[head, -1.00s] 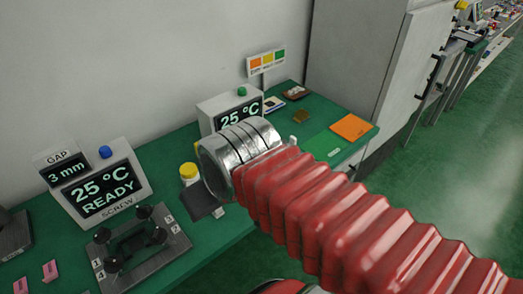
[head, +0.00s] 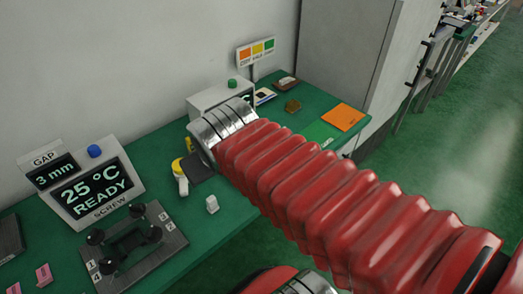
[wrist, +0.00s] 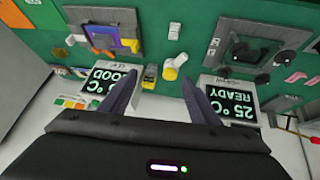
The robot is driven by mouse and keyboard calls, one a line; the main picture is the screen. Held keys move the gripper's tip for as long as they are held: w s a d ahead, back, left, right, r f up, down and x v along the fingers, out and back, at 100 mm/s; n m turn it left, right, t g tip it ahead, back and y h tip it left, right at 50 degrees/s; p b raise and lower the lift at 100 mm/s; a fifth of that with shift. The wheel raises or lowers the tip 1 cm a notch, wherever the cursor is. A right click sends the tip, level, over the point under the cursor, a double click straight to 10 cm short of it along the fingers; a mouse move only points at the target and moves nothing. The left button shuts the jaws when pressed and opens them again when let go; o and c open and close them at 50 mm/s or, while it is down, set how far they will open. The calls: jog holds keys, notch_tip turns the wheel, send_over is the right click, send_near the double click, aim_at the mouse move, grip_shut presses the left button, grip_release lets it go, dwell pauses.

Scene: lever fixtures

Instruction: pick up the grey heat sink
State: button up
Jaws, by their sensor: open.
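I cannot single out the grey heat sink for certain. In the head view my arm hides that area. My gripper (wrist: 160,76) is open, with nothing seen between its two fingers. It hangs apart from the block, which lies beyond and to the left of the fingertips in the wrist view.
The screw station display (head: 93,190) and its black-knobbed fixture (head: 130,243) stand at the left. A yellow-capped bottle (wrist: 170,72) and a small white block (head: 212,204) are near my arm. An orange pad (head: 342,117) lies at the right end. A wall (head: 150,60) rises behind.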

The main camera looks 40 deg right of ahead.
jog(key=w+d+f+t+h, duration=0.1)
jog(key=w+d+f, duration=0.15)
jog(key=d, duration=0.65)
jog(key=w+d+f+t+h, duration=0.1)
jog(key=w+d+f, duration=0.15)
jog(key=d, duration=0.65)
jog(key=w+d+f+t+h, duration=0.1)
jog(key=w+d+f, duration=0.15)
jog(key=d, duration=0.65)
jog(key=s+a+f+n+t+y, duration=0.1)
jog(key=s+f+t+y, duration=0.3)
jog(key=s+f, duration=0.4)
jog(key=shift+s+f+y, duration=0.3)
jog(key=shift+f+y, duration=0.15)
jog(key=shift+y, duration=0.25)
jog(key=shift+w, duration=0.1)
jog(key=shift+x, duration=4.25)
